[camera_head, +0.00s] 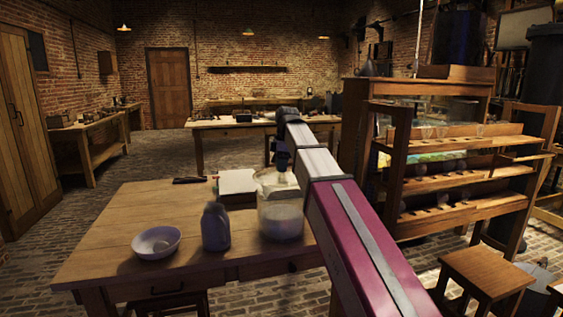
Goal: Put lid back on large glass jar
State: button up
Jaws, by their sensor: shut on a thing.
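The large glass jar (281,219) stands upright near the right end of the wooden table (120,215), with pale contents inside. My gripper (282,163) is over the jar's mouth, shut on a pale lid (268,178) that is partly hidden by the gripper. The lid is at the level of the jar's top. I cannot tell whether it touches the rim or is a little above it. My arm crosses the right of the view and covers the jar's right side.
A grey-blue bottle (215,227) stands left of the jar, and a white bowl (156,241) is farther left. Papers or a book (237,183) and a dark object (188,180) lie behind. The table's left part is clear. A wooden shelf unit (460,170) stands right.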

aim_at(282, 175)
jog(key=shift+f, duration=2.25)
jog(key=shift+d, duration=0.15)
jog(key=shift+f, duration=0.15)
dwell(0.5)
jog(key=o, duration=1.6)
jog(key=shift+o, duration=0.2)
jog(key=shift+r, duration=3.5)
